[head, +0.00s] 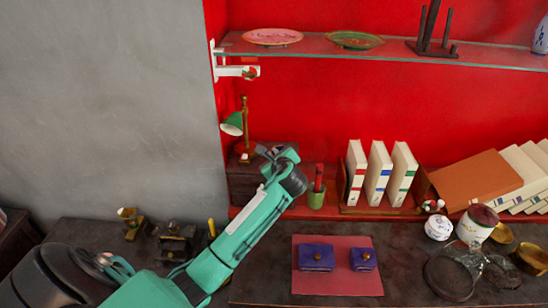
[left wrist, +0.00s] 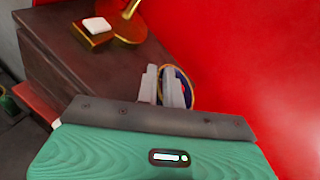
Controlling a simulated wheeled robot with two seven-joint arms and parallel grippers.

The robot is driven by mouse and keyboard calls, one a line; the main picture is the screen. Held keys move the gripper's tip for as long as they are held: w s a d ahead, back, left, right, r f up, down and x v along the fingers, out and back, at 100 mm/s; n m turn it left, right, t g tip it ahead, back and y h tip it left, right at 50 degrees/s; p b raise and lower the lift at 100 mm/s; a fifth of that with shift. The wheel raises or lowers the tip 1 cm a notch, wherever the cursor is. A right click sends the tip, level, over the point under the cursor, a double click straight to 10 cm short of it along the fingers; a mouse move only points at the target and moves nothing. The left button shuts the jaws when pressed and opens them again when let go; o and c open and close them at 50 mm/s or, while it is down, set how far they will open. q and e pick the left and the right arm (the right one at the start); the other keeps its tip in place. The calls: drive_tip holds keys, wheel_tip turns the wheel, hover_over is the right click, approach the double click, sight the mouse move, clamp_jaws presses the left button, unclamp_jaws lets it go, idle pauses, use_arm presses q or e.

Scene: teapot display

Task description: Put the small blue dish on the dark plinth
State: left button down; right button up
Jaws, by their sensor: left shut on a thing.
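In the head view my left gripper (head: 274,155) is in front of the red wall; I cannot make out the dish there. A dark box-like block (head: 245,185), possibly the plinth, stands left of and behind the gripper. It also shows in the left wrist view (left wrist: 68,62). My right gripper is not in view.
A green-shaded lamp (head: 234,124) stands on the dark block, with a small white-topped item (left wrist: 96,27) beside its base. A green cup (head: 316,197) and upright books (head: 379,172) are to the right. A glass shelf (head: 390,50) runs above.

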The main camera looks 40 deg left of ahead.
use_arm(q)
drive_tip(key=shift+f, duration=0.75)
drive_tip(key=c, duration=1.5)
unclamp_jaws()
drive_tip(key=b+v, duration=0.2)
drive_tip(key=v, duration=1)
drive_tip(key=shift+s, duration=0.1)
